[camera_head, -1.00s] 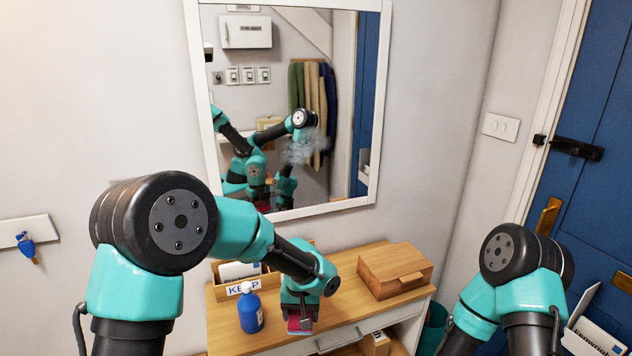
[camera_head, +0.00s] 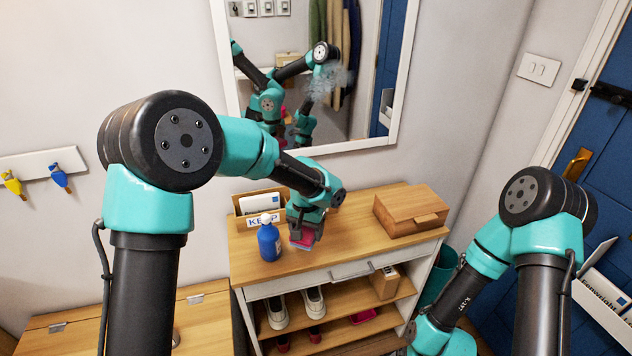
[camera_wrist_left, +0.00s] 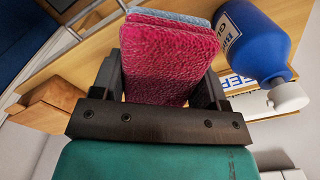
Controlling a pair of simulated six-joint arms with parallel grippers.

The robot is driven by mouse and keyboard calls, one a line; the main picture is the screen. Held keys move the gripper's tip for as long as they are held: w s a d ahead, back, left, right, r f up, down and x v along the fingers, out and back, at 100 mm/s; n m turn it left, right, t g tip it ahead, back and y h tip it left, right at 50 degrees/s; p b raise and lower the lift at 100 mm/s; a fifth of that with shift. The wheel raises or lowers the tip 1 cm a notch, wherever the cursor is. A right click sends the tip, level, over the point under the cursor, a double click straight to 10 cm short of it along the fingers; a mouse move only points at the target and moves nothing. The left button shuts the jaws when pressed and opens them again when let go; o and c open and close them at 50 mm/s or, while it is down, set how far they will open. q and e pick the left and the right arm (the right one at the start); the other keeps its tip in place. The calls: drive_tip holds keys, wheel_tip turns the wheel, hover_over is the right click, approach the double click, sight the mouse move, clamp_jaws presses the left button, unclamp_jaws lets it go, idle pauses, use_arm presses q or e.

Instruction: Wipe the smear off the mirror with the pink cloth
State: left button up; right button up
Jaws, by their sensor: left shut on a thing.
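The mirror (camera_head: 307,152) hangs on the wall in a white frame, its top cut off in the head view. A pale grey smear (camera_head: 328,82) shows on the right part of its glass. My left gripper (camera_head: 303,228) is over the shoe cabinet, below the mirror and apart from it. It is shut on the pink cloth (camera_head: 302,241), a folded pad that fills the space between the fingers in the left wrist view (camera_wrist_left: 165,60). A light blue layer (camera_wrist_left: 172,16) shows behind the pink. My right gripper is out of view.
A blue bottle (camera_head: 269,241) stands just left of the cloth, before a wooden letter holder (camera_head: 239,207). A wooden box (camera_head: 411,211) is right on the cabinet top (camera_head: 350,238). Shoes (camera_head: 277,311) sit on the shelves below.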

use_arm(q)
drive_tip(key=w+a+r+m+g+y, duration=0.1)
drive_tip(key=w+a+r+m+y, duration=0.25)
drive_tip(key=a+r+y, duration=0.9)
drive_tip(key=m+t+h, duration=0.6)
drive_tip(key=m+t, duration=0.9)
drive_tip(key=t, duration=0.3)
approach(301, 99)
drive_tip(key=shift+s+d+n, duration=0.1)
drive_tip(key=shift+s+n, duration=0.15)
drive_tip(key=shift+s, duration=0.2)
drive_tip(key=shift+x, duration=3)
drive_tip(key=shift+x, duration=1.05)
